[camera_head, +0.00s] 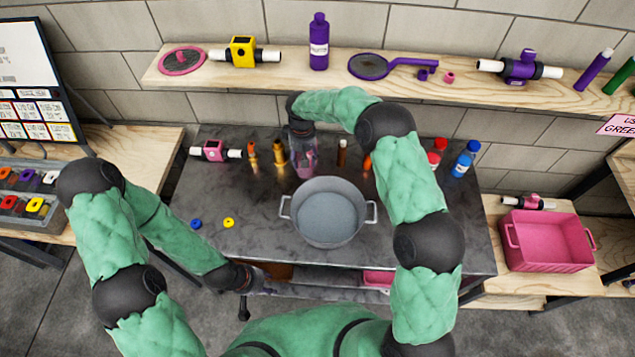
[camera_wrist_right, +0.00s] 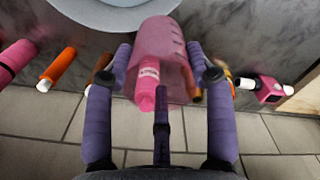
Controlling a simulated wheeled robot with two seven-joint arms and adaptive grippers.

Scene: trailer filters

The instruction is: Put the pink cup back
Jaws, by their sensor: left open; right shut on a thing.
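The pink cup (camera_wrist_right: 172,45) is see-through, with marks on its side. In the right wrist view it sits between the two purple fingers of my right gripper (camera_wrist_right: 161,62), which is shut on it. In the head view the cup (camera_head: 305,163) is over the back of the dark table, just behind the grey pot (camera_head: 329,211); I cannot tell whether it touches the tabletop. A pink bottle with a white label (camera_wrist_right: 147,80) shows in or behind the cup; I cannot tell which. My left gripper (camera_head: 262,281) is open and empty, low at the table's front edge.
Small bottles (camera_head: 279,154) and a pink device (camera_head: 215,151) stand left of the cup; red and blue bottles (camera_head: 465,160) stand right. A wooden shelf (camera_head: 455,66) runs above. A pink crate (camera_head: 548,263) is at right. The table's front left is mostly clear.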

